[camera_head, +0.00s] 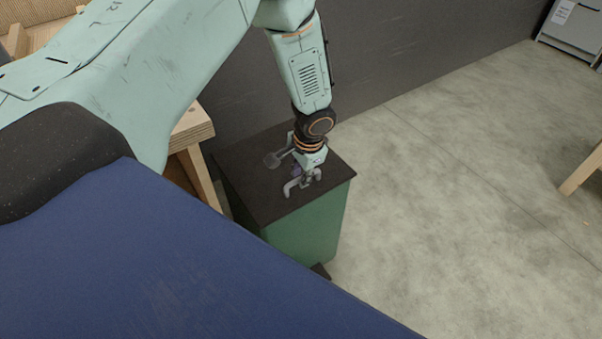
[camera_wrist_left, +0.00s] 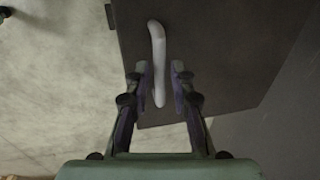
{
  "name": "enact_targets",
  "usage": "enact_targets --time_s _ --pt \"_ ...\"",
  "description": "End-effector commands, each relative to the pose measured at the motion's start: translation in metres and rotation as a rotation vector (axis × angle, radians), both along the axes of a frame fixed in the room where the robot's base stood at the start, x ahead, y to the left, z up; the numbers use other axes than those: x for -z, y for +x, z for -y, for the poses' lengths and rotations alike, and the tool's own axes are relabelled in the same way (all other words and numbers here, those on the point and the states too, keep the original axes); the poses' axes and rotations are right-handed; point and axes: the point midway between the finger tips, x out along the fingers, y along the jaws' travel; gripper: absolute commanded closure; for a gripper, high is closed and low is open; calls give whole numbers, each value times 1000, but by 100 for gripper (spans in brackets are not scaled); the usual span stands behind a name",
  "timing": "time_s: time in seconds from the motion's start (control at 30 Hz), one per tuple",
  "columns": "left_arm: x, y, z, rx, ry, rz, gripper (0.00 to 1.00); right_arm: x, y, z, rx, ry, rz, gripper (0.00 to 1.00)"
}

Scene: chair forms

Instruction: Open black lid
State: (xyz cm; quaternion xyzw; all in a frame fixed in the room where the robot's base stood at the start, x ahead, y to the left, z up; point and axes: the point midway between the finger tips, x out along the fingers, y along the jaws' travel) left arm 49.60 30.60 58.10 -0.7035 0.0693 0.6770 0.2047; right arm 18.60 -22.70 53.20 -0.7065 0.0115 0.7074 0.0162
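A green box (camera_head: 312,230) with a flat black lid (camera_head: 245,180) stands on the floor, and the lid lies flat on it. The lid also fills much of the left wrist view (camera_wrist_left: 215,50). A light grey curved handle (camera_wrist_left: 157,50) is on the lid, near one edge; it also shows in the head view (camera_head: 290,189). My left gripper (camera_wrist_left: 160,72) is open, with one finger on each side of the handle's lower end. A gap shows between the handle and each finger. My right gripper is not in view.
A wooden frame (camera_head: 193,135) stands close to the left of the box, and a dark grey wall (camera_head: 400,40) is behind it. Concrete floor (camera_head: 450,190) to the right is mostly free. A wooden leg (camera_head: 582,172) shows at the right edge.

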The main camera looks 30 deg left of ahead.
Motion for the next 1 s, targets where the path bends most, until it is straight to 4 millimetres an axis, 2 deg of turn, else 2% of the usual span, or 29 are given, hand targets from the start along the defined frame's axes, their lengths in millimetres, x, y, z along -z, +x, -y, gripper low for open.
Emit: enact_targets --time_s 0.03,0.23,1.0 --pt "0 0 0 0 0 0 83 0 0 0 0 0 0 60" --pt "0 0 0 0 0 0 100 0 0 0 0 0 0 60" --pt "-4 -1 0 -2 -10 -7 100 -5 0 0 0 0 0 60"
